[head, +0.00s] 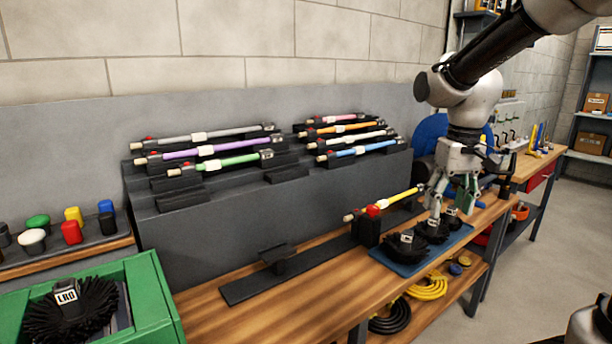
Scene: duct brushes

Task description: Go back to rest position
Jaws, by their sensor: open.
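My gripper (452,205) points down at the right of the workbench (215,315). It is open, and I see nothing held between its fingers. It is above the blue mat (412,268), which bears several black round brushes (404,248). From this view I cannot tell whether the fingertips touch the rear brush. A yellow rod (400,197) lies just left of my gripper, with its near end at a black stand with a red part (370,226).
A grey stepped rack (270,220) holds several coloured rods. A green crate (165,325) with a brush labelled LRG (70,308) stands at the front left. Coloured caps (72,232) sit on a shelf at left. Hoses (428,287) lie under the bench. Floor is clear at right.

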